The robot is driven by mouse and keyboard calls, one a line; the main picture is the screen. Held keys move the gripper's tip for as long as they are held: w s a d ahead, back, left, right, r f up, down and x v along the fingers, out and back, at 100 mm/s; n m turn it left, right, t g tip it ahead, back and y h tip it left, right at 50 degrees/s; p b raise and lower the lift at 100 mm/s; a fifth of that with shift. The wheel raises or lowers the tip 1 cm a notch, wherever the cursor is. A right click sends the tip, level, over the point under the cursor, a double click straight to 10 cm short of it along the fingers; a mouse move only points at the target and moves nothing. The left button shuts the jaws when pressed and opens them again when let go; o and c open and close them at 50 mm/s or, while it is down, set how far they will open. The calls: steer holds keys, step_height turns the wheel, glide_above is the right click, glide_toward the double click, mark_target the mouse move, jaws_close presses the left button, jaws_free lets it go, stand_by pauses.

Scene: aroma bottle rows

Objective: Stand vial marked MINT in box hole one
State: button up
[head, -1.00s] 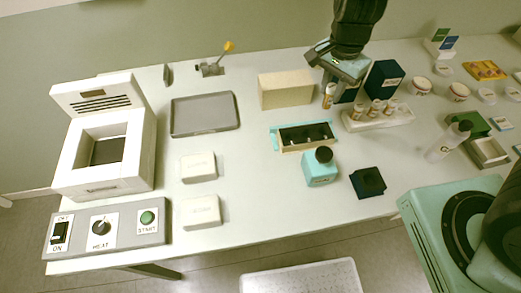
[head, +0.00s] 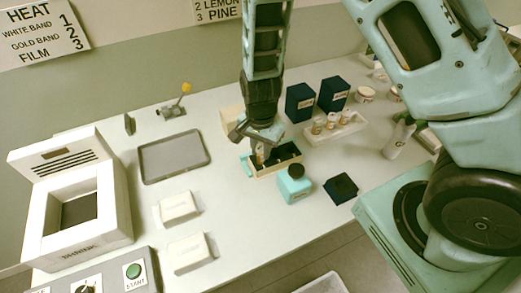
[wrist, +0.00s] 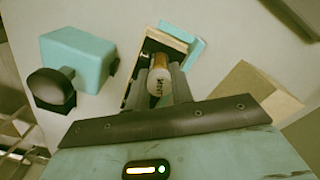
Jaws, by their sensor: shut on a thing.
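My gripper (head: 262,154) is over the left part of the small cream-rimmed box (head: 289,165) with a dark inside. It is shut on a small vial (wrist: 159,82), amber with a white label and a pale end. The vial also shows in part between the fingers in the head view (head: 259,159). Its label letters are too small to read surely. In the wrist view the box (wrist: 167,40) lies just beyond and under the vial. My fingers and the vial cover part of the box, so I cannot tell whether the vial's lower end is in a hole.
A teal bottle (head: 294,184) with a black cap stands close in front of the box. A dark block (head: 341,187) is right of it. A white rack (head: 347,131) with three vials and two dark boxes stand behind right. A grey tray (head: 174,157) lies left.

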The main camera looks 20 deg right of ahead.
steer(key=shift+f, duration=0.55)
steer(key=shift+f, duration=0.1)
steer(key=shift+f, duration=0.15)
steer(key=o, duration=1)
